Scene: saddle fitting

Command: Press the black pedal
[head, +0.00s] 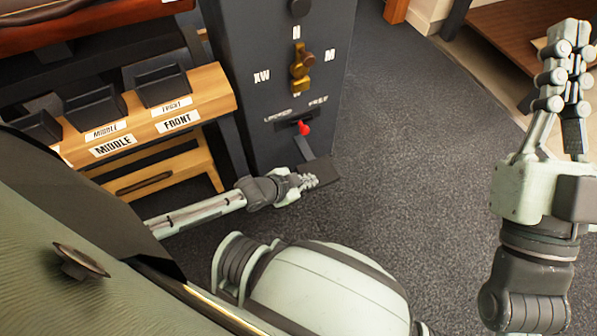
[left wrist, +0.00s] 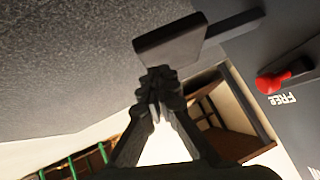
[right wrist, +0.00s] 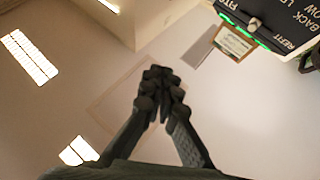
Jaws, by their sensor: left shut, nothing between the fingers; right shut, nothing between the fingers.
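The black pedal (head: 319,176) sticks out low from the front of the dark cabinet, on a short arm beneath a red knob. In the left wrist view the pedal (left wrist: 170,40) is a flat dark plate just beyond my fingertips. My left gripper (head: 311,181) is shut and empty, its tips at the pedal's near left edge in the head view. In the left wrist view my left gripper (left wrist: 158,75) overlaps the pedal's edge; I cannot tell whether they touch. My right gripper (head: 570,40) is shut and empty, raised at the right and pointing up; it also shows in the right wrist view (right wrist: 158,72).
The dark cabinet (head: 262,60) carries a brass selector (head: 300,68) and a red knob (head: 303,127). A wooden rack (head: 205,90) with black blocks labelled MIDDLE and FRONT stands at the left. Grey carpet (head: 400,130) right of the pedal is clear.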

